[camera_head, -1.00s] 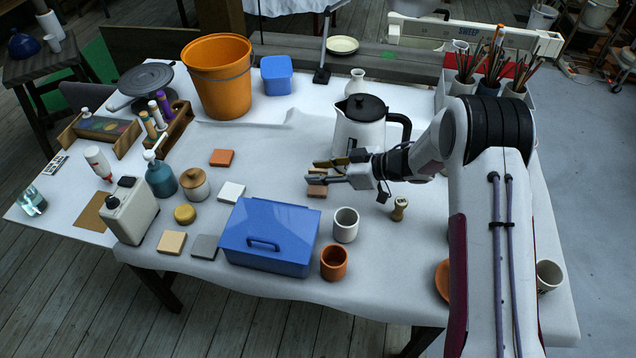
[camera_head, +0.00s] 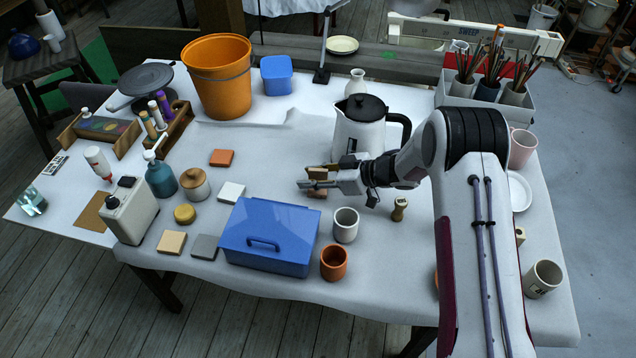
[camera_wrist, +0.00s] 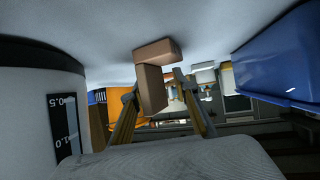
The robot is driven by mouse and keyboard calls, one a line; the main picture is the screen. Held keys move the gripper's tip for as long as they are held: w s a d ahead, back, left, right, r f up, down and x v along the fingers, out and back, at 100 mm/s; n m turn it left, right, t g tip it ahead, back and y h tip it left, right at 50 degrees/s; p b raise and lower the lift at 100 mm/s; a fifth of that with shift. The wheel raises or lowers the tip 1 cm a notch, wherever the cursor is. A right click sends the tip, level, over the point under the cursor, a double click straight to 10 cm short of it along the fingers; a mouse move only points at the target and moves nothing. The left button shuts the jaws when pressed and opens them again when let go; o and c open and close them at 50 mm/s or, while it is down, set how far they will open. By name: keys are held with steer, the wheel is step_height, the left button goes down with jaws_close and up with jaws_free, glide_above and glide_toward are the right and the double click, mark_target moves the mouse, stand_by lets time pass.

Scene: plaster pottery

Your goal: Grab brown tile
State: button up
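A brown tile (camera_head: 317,193) lies on the white table at my gripper's fingers, partly hidden by them in the head view. In the wrist view, a flat brown piece (camera_wrist: 158,50) rests on the table, and a second brown block-like shape (camera_wrist: 153,90) adjoins it, upright in the picture. I cannot tell whether these are one thing or two. My gripper (camera_head: 307,178) is low over the table, left of the white kettle. Its fingers (camera_wrist: 156,82) are spread apart, with the brown shape between them. Contact with either finger is not clear.
The white kettle (camera_head: 362,132) stands close behind my gripper. A blue box (camera_head: 268,240), a white cup (camera_head: 346,225) and a terracotta cup (camera_head: 333,262) stand in front. A small wooden stamp-like piece (camera_head: 399,209) is at right. An orange tile (camera_head: 221,157) lies left, with free table between.

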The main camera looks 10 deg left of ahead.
steer(key=shift+x, duration=1.15)
jaws_close()
